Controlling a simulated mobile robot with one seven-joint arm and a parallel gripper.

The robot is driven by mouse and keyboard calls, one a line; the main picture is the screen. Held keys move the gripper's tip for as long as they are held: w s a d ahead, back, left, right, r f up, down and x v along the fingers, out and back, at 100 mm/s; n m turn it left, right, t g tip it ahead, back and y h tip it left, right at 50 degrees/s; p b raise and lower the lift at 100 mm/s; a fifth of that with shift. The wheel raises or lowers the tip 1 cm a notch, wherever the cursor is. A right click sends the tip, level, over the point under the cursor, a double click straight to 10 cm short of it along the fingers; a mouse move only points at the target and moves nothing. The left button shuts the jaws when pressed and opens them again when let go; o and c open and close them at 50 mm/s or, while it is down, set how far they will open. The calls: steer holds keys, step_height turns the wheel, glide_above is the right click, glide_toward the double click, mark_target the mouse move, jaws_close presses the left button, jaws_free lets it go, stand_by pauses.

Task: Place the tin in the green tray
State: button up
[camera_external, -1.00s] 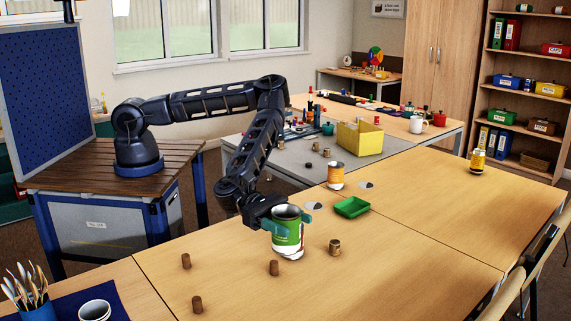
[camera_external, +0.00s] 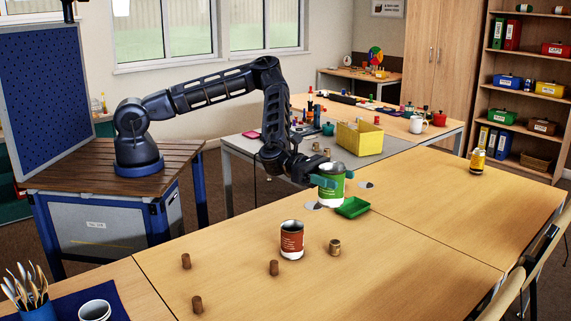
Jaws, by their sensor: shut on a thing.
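A green tin (camera_external: 331,190) with an open, pale-rimmed top is held upright in my gripper (camera_external: 325,182). My gripper is shut on the tin's side. The tin appears to be above the table, just left of the small green tray (camera_external: 353,208); its exact height is hard to tell. The tray is empty where it shows. A red-brown tin (camera_external: 292,241) stands on the table in front, apart from my gripper.
Short brown cylinders (camera_external: 274,268) and a brass-coloured piece (camera_external: 335,247) stand on the near table. A yellow bin (camera_external: 360,137) is behind. A yellow-labelled jar (camera_external: 477,161) stands far right; the table's right side is clear.

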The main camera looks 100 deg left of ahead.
steer(key=w+a, duration=0.3)
steer(key=a, duration=0.5)
steer(key=w+a, duration=0.4)
steer(key=a, duration=0.5)
steer(key=n+t+y, duration=0.1)
steer(key=y, duration=0.1)
glide_above(355, 210)
step_height(355, 210, down, 21)
steer(key=shift+d+r, duration=0.15)
steer(key=shift+r, duration=0.05)
steer(key=o, duration=1)
steer(key=shift+f, duration=0.15)
steer(key=shift+c, duration=0.2)
